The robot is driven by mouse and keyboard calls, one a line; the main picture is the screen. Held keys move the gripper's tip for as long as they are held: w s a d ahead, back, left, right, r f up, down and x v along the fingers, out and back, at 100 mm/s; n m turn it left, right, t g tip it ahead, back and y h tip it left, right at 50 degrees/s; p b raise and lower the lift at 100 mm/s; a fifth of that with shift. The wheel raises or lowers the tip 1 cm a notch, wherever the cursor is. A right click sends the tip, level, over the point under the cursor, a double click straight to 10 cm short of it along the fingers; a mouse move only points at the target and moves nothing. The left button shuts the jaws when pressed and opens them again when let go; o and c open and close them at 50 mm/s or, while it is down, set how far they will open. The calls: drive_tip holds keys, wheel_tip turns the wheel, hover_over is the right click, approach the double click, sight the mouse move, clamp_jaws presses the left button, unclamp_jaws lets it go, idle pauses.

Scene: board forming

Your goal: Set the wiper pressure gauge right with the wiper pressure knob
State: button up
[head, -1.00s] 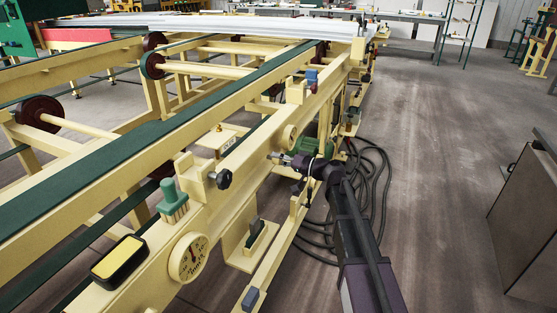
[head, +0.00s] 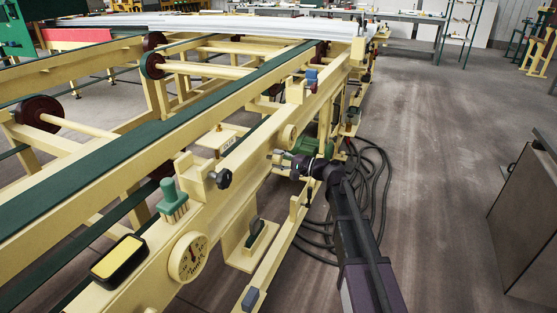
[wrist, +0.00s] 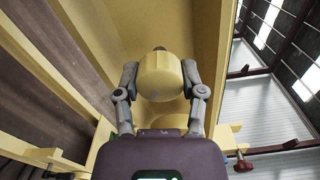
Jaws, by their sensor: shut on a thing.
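The round gauge (head: 189,257) with a pale face and dark marks sits on the cream beam at the lower middle of the head view. Its reading is too small to tell. My gripper (head: 277,158) is farther along the same beam, at its right side. In the wrist view my gripper (wrist: 160,82) has a finger on each side of a cream round knob (wrist: 160,72) and is shut on it. In the head view this knob is largely hidden at the fingertips. No label on it can be read.
A black knob (head: 220,179), a green-handled brush (head: 172,202) and a yellow-black box (head: 118,262) are along the beam. A cream round fitting (head: 289,137) is just above my gripper. Dark hoses (head: 375,180) lie on the floor behind my arm.

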drive_tip(key=shift+w, duration=0.1)
idle(0.3)
drive_tip(key=o, duration=1.1)
drive_tip(key=shift+a, duration=0.1)
drive_tip(key=shift+o, duration=0.2)
drive_tip(key=shift+d, duration=0.2)
drive_tip(key=v, duration=1.1)
drive_tip(key=shift+s+d, duration=0.2)
drive_tip(key=shift+d, duration=0.15)
